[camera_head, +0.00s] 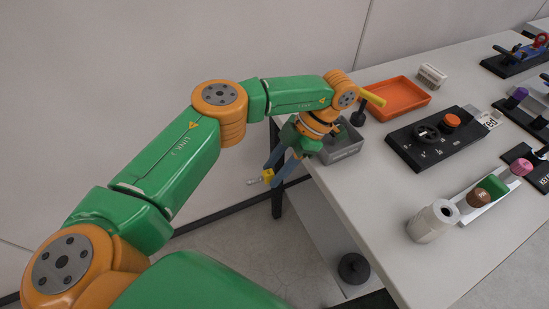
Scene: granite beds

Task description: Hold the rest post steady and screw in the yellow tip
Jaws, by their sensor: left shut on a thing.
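My left gripper (272,174) hangs fingers-down off the table's left edge, over the floor. It is shut on a small yellow piece with a grey metal stud pointing left, which looks like the yellow tip (267,175). A dark post on a round foot (358,118) stands on the table beside my wrist, between the grey bin and the orange tray. It may be the rest post, but I cannot tell for certain. A yellow bar (374,98) shows just above it, and my wrist hides how they relate. My right gripper is not in view.
A grey bin (345,149) sits at the table's left edge under my wrist. An orange tray (397,97), a black panel with an orange knob (452,121), a white cylinder (432,221) and a rack with a brown cap (478,197) stand farther right. The table's near left part is clear.

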